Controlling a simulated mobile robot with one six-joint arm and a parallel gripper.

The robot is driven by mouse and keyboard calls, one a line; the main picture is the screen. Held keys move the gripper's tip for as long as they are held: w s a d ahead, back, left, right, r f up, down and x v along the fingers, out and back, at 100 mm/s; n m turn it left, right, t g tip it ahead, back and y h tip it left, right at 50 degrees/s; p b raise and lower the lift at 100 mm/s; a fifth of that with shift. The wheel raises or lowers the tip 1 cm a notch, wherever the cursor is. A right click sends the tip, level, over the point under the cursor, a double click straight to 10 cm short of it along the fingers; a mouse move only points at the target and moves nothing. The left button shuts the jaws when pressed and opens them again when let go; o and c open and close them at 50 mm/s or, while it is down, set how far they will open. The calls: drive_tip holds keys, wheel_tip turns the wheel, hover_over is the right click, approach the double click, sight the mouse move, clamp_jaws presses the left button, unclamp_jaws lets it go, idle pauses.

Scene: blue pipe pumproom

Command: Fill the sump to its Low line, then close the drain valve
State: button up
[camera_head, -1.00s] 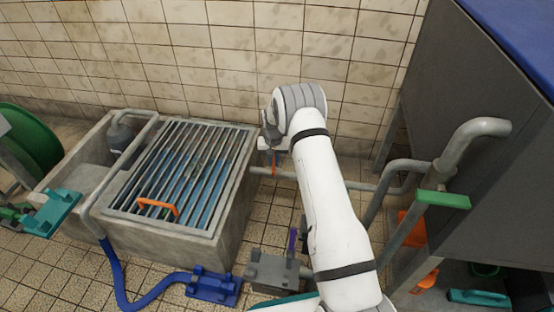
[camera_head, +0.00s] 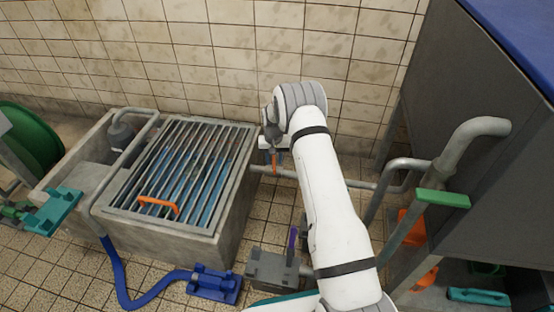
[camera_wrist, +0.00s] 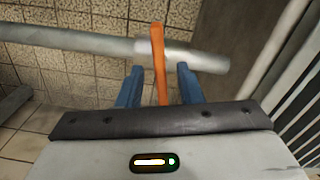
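The sump (camera_head: 222,232) is a concrete basin at the left under a metal grate, with blue water showing between the bars. I cannot make out a Low line. A grey pipe (camera_head: 340,183) leaves its right side. An orange lever (camera_head: 275,162), apparently the drain valve's handle, stands at this pipe. In the wrist view the orange lever (camera_wrist: 158,62) crosses the pipe (camera_wrist: 85,42). My gripper (camera_wrist: 160,82) is open, its blue fingers on either side of the lever with a gap at each side. In the head view my gripper (camera_head: 272,146) is partly hidden by the wrist.
A green lever (camera_head: 443,199) sits on the pipe beside the dark tank (camera_head: 475,120) at the right. An orange handle (camera_head: 158,205) lies on the grate. A blue hose (camera_head: 125,295) and a grey box (camera_head: 275,270) are on the floor. The tiled wall stands close behind.

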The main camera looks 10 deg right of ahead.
sight(274, 161)
wheel_tip(274, 161, up, 8)
drive_tip(key=p, duration=0.3)
drive_tip(key=shift+f, duration=0.2)
drive_tip(key=shift+r, duration=0.1)
idle(0.7)
